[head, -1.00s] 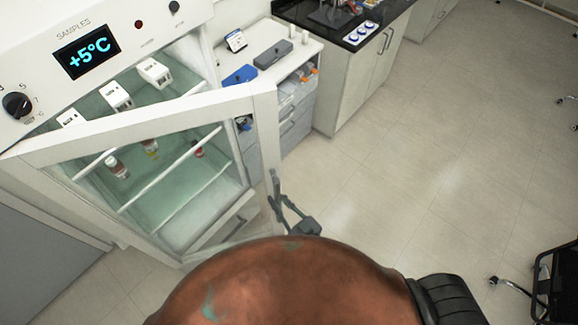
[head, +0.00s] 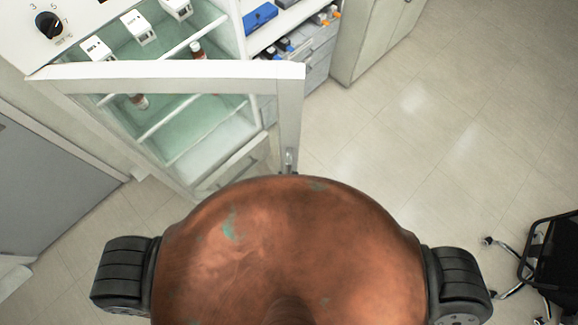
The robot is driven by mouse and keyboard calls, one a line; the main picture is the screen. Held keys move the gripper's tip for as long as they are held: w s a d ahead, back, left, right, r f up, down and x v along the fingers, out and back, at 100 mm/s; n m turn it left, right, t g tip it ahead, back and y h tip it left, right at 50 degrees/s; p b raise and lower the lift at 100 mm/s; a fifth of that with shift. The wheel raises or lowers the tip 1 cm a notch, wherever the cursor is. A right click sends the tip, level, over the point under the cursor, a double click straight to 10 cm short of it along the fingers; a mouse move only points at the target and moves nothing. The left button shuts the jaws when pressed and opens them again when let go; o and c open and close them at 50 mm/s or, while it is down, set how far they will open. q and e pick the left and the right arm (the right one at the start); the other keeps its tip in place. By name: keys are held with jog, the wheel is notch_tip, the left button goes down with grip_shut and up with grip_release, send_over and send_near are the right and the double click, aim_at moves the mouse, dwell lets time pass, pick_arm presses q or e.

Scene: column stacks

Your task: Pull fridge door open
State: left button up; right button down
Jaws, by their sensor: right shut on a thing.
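The white-framed glass fridge door (head: 180,72) stands partly open, hinged at the left and swung out toward me. The fridge interior (head: 215,130) shows through the gap and the glass, with shelves and small bottles. The grey door handle (head: 289,157) is on the free right edge of the door, just above my round copper-coloured body. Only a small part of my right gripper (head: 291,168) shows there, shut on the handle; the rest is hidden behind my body. My left gripper is not in view.
A black chair (head: 550,260) stands at the lower right. White drawers and a cabinet (head: 365,40) stand beyond the fridge. A grey panel (head: 50,190) is at the left. The floor (head: 420,150) right of the door is clear.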

jog(key=c, duration=1.9)
grip_release()
jog(key=shift+d, duration=0.15)
jog(key=v, duration=1.2)
jog(key=shift+r, duration=0.1)
jog(key=shift+c, duration=0.3)
